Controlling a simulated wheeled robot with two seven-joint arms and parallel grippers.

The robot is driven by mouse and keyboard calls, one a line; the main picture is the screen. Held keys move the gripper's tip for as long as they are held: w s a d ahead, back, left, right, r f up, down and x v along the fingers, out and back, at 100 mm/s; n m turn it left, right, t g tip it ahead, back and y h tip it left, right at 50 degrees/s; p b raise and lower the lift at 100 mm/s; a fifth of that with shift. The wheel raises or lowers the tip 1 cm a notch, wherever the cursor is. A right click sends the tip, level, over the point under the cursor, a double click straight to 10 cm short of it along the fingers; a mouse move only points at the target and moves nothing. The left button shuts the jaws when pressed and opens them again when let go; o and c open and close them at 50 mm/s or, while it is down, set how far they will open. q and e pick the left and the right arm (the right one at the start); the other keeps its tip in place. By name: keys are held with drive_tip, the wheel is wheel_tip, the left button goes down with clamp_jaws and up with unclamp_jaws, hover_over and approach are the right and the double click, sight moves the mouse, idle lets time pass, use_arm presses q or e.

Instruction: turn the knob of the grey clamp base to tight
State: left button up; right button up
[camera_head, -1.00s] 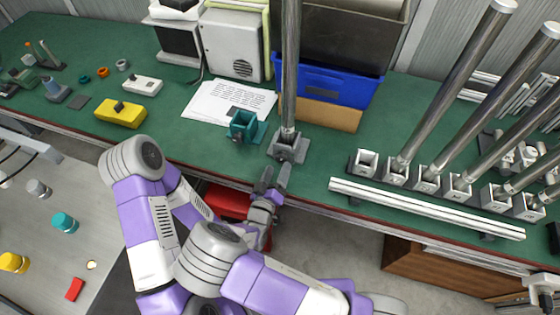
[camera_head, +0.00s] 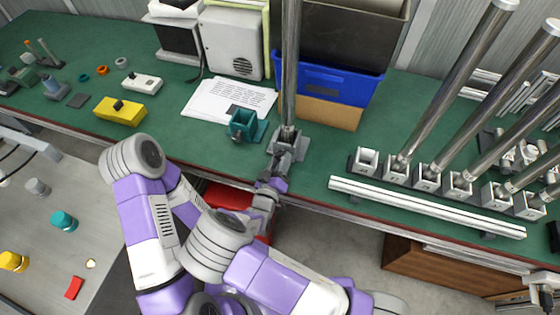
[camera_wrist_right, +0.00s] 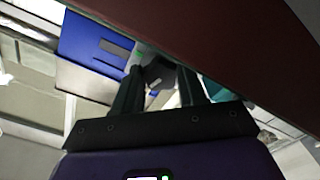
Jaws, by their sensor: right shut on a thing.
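The grey clamp base (camera_head: 302,147) stands near the front edge of the green bench. A tall metal pole (camera_head: 291,70) rises upright from it. My right gripper (camera_head: 284,145) is at the front of the base with its fingers pointing at it. It is shut on the knob, which the fingers mostly hide in the head view. In the right wrist view, a small grey part, apparently the knob (camera_wrist_right: 157,74), shows between the two dark fingers. The knob's turn position cannot be read. My left gripper does not show.
A teal clamp base (camera_head: 242,125) stands just left of the grey one. A blue bin (camera_head: 325,90) is behind it. A long white rail (camera_head: 430,208) lies to the right, before several poles in bases. The bench's front edge (camera_head: 215,178) is close below my right gripper.

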drive_tip(key=shift+m, duration=0.3)
drive_tip(key=m+b, duration=0.2)
drive_tip(key=m, duration=0.1)
drive_tip(key=shift+f, duration=0.2)
drive_tip(key=m+b, duration=0.3)
drive_tip(key=m, duration=0.2)
drive_tip(key=m+b, duration=0.1)
drive_tip(key=m, duration=0.1)
drive_tip(key=shift+m, duration=0.3)
drive_tip(key=shift+a+r+m, duration=0.1)
drive_tip(key=shift+r+m, duration=0.05)
drive_tip(key=shift+m, duration=1.55)
drive_tip(key=o, duration=1.1)
drive_tip(key=shift+c, duration=0.2)
